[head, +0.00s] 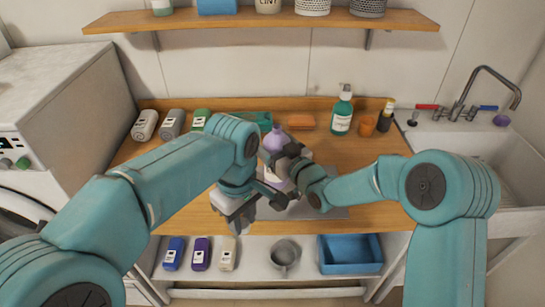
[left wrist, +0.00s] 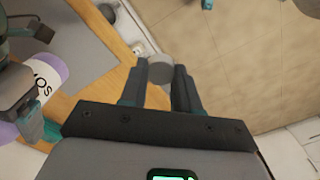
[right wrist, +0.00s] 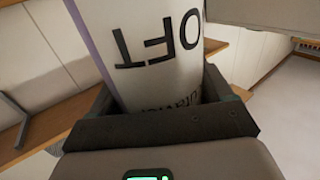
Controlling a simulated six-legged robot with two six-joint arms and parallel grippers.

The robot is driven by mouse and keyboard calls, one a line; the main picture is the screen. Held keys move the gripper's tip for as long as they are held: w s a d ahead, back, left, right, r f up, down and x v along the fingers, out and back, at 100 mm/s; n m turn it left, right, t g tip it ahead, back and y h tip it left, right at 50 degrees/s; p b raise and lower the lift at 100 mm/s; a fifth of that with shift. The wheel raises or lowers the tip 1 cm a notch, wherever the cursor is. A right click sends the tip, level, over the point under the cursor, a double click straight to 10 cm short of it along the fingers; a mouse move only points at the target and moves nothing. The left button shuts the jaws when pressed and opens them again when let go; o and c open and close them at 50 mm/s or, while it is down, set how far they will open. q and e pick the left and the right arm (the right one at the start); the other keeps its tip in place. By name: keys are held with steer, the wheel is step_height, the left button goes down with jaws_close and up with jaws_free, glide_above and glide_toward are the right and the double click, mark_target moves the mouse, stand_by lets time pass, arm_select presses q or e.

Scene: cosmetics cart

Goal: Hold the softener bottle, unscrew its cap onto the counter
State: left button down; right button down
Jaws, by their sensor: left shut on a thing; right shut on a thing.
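The softener bottle (head: 274,139), purple with a white label, stands over the counter's middle in the head view. My right gripper (head: 284,162) is shut around its body; the label fills the right wrist view (right wrist: 155,50). The bottle also shows at the left of the left wrist view (left wrist: 45,85). My left gripper (head: 242,222) is away from the bottle, near the counter's front edge. In the left wrist view it is shut on a small grey round cap (left wrist: 160,67) between its fingertips. The cap cannot be made out in the head view.
The wooden counter (head: 375,165) has a grey mat (head: 330,212) at its front. Several bottles stand at the back left; a green pump bottle (head: 342,113) and an orange cup (head: 367,126) stand at the back right. A lower shelf holds a blue bin (head: 350,266) and a metal cup (head: 285,254).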

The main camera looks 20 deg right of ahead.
step_height(320, 180, down, 5)
steer(key=shift+p, duration=0.45)
steer(key=shift+w+d+f, duration=0.1)
steer(key=shift+w+f, duration=0.2)
steer(key=shift+f, duration=0.2)
steer(key=shift+s+r, duration=0.1)
steer(key=shift+s, duration=0.05)
steer(key=shift+s+b, duration=0.1)
steer(key=shift+b, duration=0.25)
jaws_free()
steer(key=shift+f, duration=0.25)
